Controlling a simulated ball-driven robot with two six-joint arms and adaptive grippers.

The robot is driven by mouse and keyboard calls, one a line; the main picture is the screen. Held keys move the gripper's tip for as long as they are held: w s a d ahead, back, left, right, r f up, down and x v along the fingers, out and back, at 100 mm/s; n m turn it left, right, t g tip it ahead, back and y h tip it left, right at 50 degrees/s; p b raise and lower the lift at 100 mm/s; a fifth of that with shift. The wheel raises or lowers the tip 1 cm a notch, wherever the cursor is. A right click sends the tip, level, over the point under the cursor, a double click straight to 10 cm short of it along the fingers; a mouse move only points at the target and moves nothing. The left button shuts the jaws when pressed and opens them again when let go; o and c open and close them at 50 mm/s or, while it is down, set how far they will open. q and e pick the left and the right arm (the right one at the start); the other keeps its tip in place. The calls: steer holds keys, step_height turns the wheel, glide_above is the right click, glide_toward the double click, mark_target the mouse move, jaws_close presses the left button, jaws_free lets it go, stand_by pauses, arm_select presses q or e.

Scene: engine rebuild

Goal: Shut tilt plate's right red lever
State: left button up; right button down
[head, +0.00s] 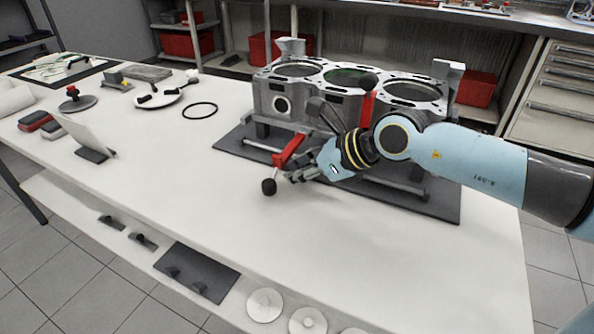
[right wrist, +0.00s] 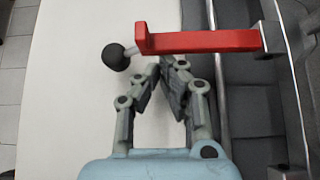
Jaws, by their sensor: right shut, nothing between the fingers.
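The tilt plate (head: 437,205) is a dark base under the grey engine block (head: 340,105). Its right red lever (head: 367,108) stands upright in front of the block, with a black ball knob (head: 369,80) on top; my right arm hides its lower part. The left red lever (head: 289,150) slants out over the table, its black knob (head: 268,186) low. My right gripper (head: 291,176) is shut and empty beside this left lever. In the right wrist view the fingertips (right wrist: 167,66) are just short of a red lever (right wrist: 205,41) with a black knob (right wrist: 115,57); contact is unclear.
The white table (head: 200,180) is clear in front of and left of the plate. A black ring (head: 200,110), a white disc with black handles (head: 160,96) and a tilted white panel (head: 90,137) lie farther left. A lower shelf holds several small parts.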

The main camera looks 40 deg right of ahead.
mark_target(282, 162)
steer(key=shift+r, duration=0.2)
steer(key=shift+r+m+g+y+p, duration=0.4)
steer(key=shift+r+m+y+p, duration=0.5)
steer(key=shift+r+y+p, duration=0.65)
steer(key=shift+w+d+r+p, duration=0.1)
steer(key=shift+r+p, duration=0.2)
steer(key=shift+r, duration=0.3)
steer(key=shift+w+d+r+p, duration=0.1)
steer(key=shift+r+p, duration=0.15)
steer(key=shift+r, duration=0.35)
steer(key=shift+s+h, duration=0.1)
steer(key=shift+h, duration=0.15)
